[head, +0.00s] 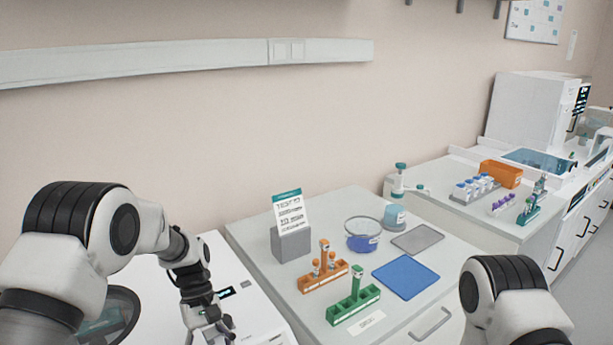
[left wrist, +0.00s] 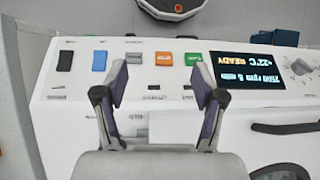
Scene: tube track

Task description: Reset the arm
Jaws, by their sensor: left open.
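My left gripper (head: 212,332) is at the lower left of the head view, over the white machine (head: 245,290) beside the bench. In the left wrist view my left gripper (left wrist: 157,85) is open, its two dark fingers apart with nothing between them. Behind the fingers is the machine's front panel (left wrist: 75,85), with a lit display (left wrist: 248,71) reading READY and a row of coloured buttons. My right arm shows at the lower right of the head view, but its gripper is out of the picture.
On the bench (head: 335,205) stand an orange rack (head: 322,279), a green rack (head: 353,306), a sign on a grey block (head: 290,243), a glass bowl (head: 362,235), a blue mat (head: 405,277) and a grey mat (head: 417,239). More racks stand on the farther bench.

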